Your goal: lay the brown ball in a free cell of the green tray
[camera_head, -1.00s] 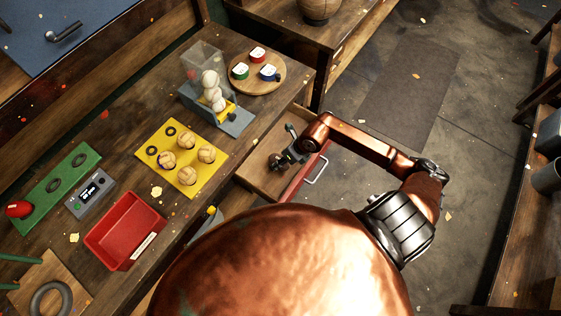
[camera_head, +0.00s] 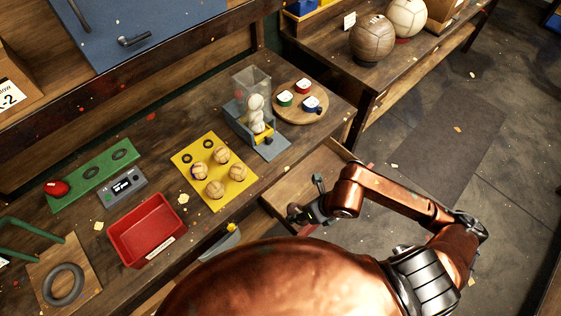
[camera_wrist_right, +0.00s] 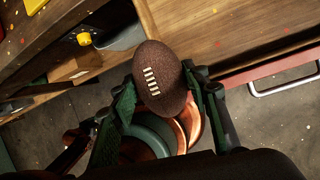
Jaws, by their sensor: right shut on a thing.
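The brown ball (camera_wrist_right: 160,78) is a small pebbled, football-shaped ball with white laces. In the right wrist view it sits between the green-padded fingers of my right gripper (camera_wrist_right: 163,95), which is shut on it. The green tray (camera_head: 74,192) lies at the left of the bench. A red ball (camera_head: 57,188) fills its near-left cell; the other two ringed cells (camera_head: 90,172) look empty. My left gripper is not in view.
Between gripper and green tray are a yellow tray (camera_head: 187,160) with several tan balls, a red bin (camera_head: 143,226) and a grey display box (camera_head: 122,186). A clear-topped dispenser (camera_head: 262,140) and round board (camera_head: 318,116) stand behind. The open drawer (camera_head: 312,172) looks empty.

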